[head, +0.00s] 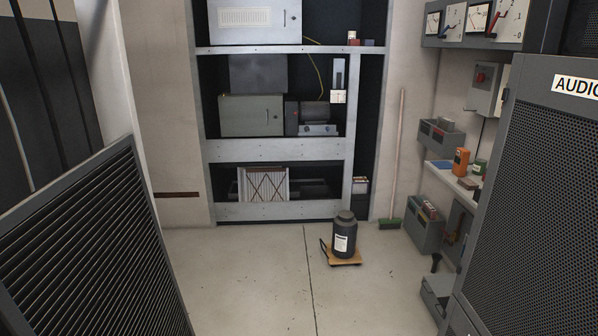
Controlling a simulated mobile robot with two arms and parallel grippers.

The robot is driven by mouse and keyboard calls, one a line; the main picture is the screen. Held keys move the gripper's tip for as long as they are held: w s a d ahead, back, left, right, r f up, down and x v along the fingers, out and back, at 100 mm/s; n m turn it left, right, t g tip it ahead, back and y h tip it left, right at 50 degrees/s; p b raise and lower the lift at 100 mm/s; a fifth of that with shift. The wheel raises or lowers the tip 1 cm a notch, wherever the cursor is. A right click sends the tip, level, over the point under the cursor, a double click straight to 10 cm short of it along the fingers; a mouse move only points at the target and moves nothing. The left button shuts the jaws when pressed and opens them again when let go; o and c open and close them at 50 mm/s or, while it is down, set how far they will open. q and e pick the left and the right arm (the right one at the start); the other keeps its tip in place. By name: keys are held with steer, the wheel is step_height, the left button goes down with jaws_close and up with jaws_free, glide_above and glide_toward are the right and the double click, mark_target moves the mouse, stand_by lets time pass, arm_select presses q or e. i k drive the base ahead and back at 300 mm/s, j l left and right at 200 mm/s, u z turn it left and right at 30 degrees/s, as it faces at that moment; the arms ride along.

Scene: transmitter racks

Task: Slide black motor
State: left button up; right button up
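A dark motor-like unit (305,114) sits on the middle shelf of the rack, right of a grey-green metal box (251,115). It has a small red spot at its left end and a light grey-blue part (318,130) at its front. A black cylindrical body (345,238) with a white label stands upright on a small wooden board (347,262) on the floor in front of the rack. I cannot tell for sure which of these two is the black motor. Neither of my grippers is in view.
The rack (280,151) stands against the back wall. A broom (397,155) leans right of it. A louvred grey panel (95,250) fills the left foreground, a perforated cabinet (545,190) the right. Grey bins (425,228) stand along the right wall.

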mark_target(343, 249)
steer(key=i+z, duration=0.15)
steer(key=i, duration=0.45)
steer(key=i+z, duration=0.1)
steer(key=i, duration=0.5)
steer(key=i+j+z, duration=0.15)
steer(key=i, duration=0.4)
steer(key=i+j+z, duration=0.1)
steer(key=i, duration=0.5)
steer(key=i+l, duration=0.15)
steer(key=i, duration=0.3)
steer(key=i+l, duration=0.15)
steer(key=i, duration=0.35)
steer(key=i+l, duration=0.15)
steer(key=i, duration=0.3)
steer(key=i+l, duration=0.15)
steer(key=i, duration=0.3)
